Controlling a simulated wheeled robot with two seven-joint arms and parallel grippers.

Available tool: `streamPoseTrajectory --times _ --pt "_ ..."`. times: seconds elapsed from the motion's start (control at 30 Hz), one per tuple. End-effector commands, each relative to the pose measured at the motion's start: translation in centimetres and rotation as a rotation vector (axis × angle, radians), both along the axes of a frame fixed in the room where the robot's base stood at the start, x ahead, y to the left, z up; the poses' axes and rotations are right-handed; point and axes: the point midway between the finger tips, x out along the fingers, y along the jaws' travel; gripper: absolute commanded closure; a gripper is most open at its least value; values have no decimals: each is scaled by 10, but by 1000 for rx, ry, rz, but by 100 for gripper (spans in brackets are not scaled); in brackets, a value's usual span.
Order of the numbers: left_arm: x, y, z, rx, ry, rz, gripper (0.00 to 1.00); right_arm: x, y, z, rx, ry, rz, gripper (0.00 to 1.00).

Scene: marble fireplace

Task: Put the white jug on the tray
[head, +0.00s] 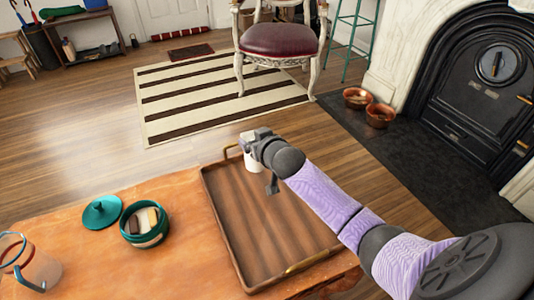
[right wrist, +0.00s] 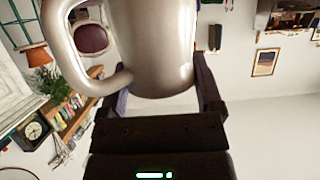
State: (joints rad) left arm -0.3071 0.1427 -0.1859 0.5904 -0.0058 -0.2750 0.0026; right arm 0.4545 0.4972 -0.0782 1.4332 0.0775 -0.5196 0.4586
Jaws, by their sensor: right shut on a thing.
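The white jug (head: 253,161) is in my right gripper (head: 256,142), over the far end of the tray in the head view. The gripper and wrist hide much of it there. In the right wrist view the jug (right wrist: 155,50) fills the upper middle, with its handle to the left, between the two fingers of my right gripper (right wrist: 160,95). The gripper is shut on it. I cannot tell whether the jug touches the tray. The brown wooden tray (head: 260,235) with brass handles lies on the table and holds nothing else visible. My left gripper is out of view.
On the orange-brown table (head: 110,265), left of the tray, are a teal bowl (head: 144,223) with small blocks, a teal lid (head: 102,211) and a clear glass jug (head: 35,265). A chair (head: 280,40) and fireplace (head: 485,70) stand beyond.

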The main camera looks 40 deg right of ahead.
Motion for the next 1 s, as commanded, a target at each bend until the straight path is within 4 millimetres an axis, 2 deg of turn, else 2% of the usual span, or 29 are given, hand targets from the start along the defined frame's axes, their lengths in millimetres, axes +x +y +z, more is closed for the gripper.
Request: streamPoseTrajectory --times 0.03,0.2,0.4,0.6,0.73,0.77,0.83,1.0 --pt "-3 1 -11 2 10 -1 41 0 0 -18 0 7 -1 100" --pt "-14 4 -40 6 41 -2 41 -1 0 -65 0 12 0 100" --pt "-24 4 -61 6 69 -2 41 0 0 -100 1 9 0 100" --pt "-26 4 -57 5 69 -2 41 0 0 -94 0 1 0 100" --pt "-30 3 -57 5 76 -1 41 0 0 -97 1 1 1 100" --pt "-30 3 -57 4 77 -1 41 0 0 -98 1 3 0 14" --pt "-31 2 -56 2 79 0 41 0 0 -97 0 2 0 0" --pt "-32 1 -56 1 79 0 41 0 0 -97 0 2 0 0"
